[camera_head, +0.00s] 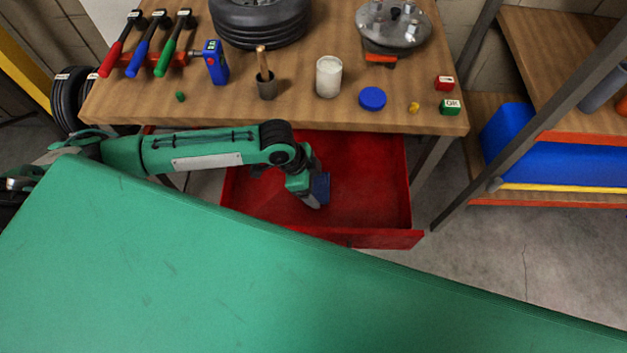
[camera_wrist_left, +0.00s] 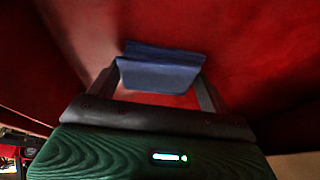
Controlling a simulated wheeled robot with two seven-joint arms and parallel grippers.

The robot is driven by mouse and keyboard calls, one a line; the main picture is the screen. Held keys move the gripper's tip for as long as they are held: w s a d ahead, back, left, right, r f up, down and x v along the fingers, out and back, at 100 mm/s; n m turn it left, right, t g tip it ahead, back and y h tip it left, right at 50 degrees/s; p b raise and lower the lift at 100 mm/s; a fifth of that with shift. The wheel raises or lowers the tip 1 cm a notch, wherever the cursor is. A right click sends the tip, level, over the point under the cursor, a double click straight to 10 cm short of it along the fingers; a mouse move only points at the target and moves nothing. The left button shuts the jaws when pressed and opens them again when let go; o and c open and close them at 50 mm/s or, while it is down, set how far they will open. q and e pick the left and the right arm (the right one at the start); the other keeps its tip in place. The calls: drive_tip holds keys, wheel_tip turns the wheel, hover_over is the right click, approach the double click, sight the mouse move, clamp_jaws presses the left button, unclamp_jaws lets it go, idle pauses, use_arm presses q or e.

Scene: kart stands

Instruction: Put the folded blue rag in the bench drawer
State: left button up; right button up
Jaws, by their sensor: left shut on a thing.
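The bench drawer (camera_head: 375,200) is red and stands pulled open below the wooden bench. My left gripper (camera_head: 316,200) is down inside the drawer and is shut on the folded blue rag (camera_head: 321,187). In the left wrist view the rag (camera_wrist_left: 160,70) sits between the two fingers, with the red drawer floor (camera_wrist_left: 235,50) behind it. I cannot tell whether the rag touches the drawer floor. My right gripper is not in view.
The bench top (camera_head: 210,105) above the drawer holds a white cup (camera_head: 328,77), a blue lid (camera_head: 372,98), a tyre (camera_head: 258,22) and several tools. A large green surface (camera_head: 200,270) fills the foreground. The drawer floor around the rag looks empty.

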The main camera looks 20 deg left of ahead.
use_arm(q)
drive_tip(key=o, duration=0.9)
drive_tip(key=shift+f, duration=0.1)
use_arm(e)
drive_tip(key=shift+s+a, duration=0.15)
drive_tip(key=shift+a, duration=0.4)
use_arm(q)
drive_tip(key=shift+a+r, duration=0.15)
drive_tip(key=shift+r, duration=0.35)
drive_tip(key=v, duration=1.1)
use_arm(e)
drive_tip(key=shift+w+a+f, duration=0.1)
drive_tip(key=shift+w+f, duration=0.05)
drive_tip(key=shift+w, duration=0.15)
use_arm(q)
drive_tip(key=shift+s+a+r, duration=0.1)
